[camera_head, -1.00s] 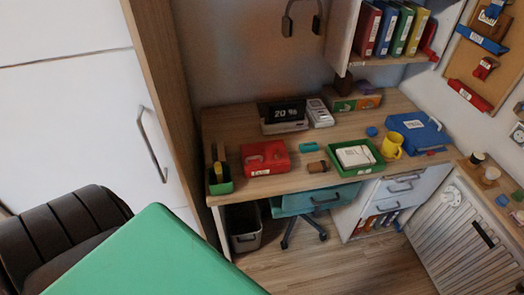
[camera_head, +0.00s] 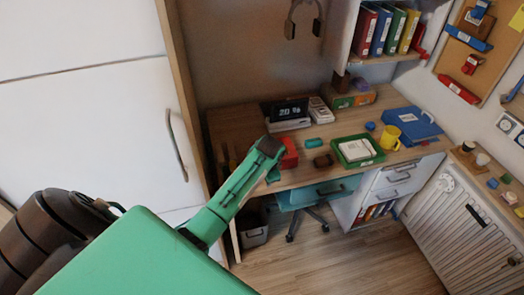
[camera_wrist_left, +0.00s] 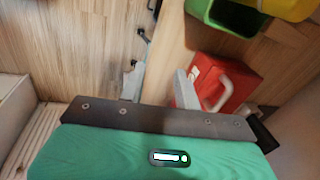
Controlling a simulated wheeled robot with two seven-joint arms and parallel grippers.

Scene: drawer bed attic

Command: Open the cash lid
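The red cash box (camera_head: 289,153) sits on the desk, partly hidden behind my left gripper (camera_head: 270,161) in the head view. In the left wrist view the red box (camera_wrist_left: 238,75) shows to the right, with a pale handle on it. There my left gripper (camera_wrist_left: 158,88) has its two fingers apart with nothing between them. The right finger overlaps the near side of the box in the picture; I cannot tell whether it touches. The lid looks closed, though it is only partly seen. My right gripper is not in view.
A green container (camera_wrist_left: 225,17) with something yellow stands beyond the red box in the wrist view. A green tray (camera_head: 373,161), yellow mug (camera_head: 390,138) and blue case (camera_head: 412,122) are further right on the desk. A teal chair (camera_head: 310,192) is tucked underneath.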

